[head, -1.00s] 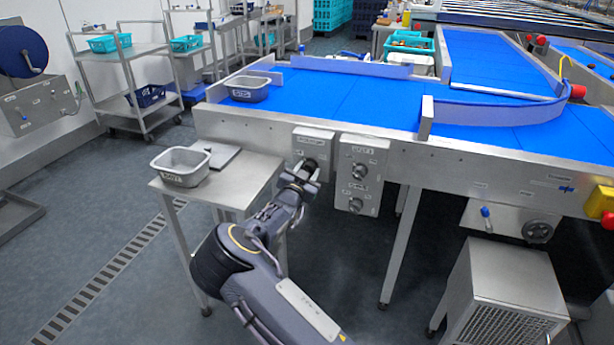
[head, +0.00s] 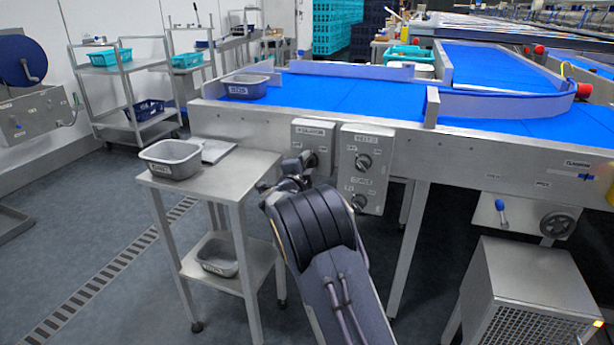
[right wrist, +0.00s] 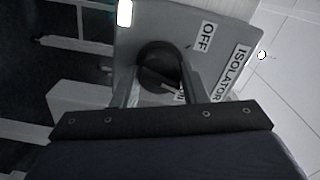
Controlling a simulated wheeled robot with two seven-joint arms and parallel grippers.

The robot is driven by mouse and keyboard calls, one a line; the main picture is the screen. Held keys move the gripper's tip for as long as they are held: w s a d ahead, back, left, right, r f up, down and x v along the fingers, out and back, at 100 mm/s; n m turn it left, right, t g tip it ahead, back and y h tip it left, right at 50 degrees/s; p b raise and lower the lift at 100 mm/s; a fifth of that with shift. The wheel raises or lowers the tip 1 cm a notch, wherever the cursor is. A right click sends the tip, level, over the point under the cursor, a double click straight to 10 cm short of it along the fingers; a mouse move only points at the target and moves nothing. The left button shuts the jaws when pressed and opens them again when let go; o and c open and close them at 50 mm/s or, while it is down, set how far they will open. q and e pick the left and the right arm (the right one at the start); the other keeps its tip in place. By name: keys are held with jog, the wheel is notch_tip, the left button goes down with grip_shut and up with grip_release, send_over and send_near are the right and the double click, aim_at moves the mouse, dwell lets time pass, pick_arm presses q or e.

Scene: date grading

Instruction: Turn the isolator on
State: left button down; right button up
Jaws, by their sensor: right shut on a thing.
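The isolator box (head: 314,133) is a grey metal panel on the front of the blue conveyor, left of a second panel. In the right wrist view its plate (right wrist: 226,22) carries the labels OFF and ISOLATOR. Its round black knob (right wrist: 156,58) sits between the fingers of my right gripper (right wrist: 160,88). A label beside the knob is partly hidden by a finger. My right gripper also shows in the head view (head: 301,166), at the isolator box, shut on the knob. The arm hides part of it. My left gripper is not in view.
The second panel (head: 365,152) with two knobs is close on the right. A steel side table (head: 225,180) with a grey tub (head: 172,154) stands at the left. A vented steel cabinet (head: 530,280) stands at the lower right.

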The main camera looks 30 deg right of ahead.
jog(key=m+b, duration=0.3)
jog(key=shift+f, duration=0.25)
jog(key=shift+r+m+b, duration=0.15)
jog(key=shift+m+b, duration=1)
jog(key=shift+m, duration=0.25)
jog(key=o, duration=1)
jog(key=p+v, duration=0.1)
jog(key=v, duration=0.6)
jog(key=shift+s+a, duration=0.25)
jog(key=shift+a, duration=0.05)
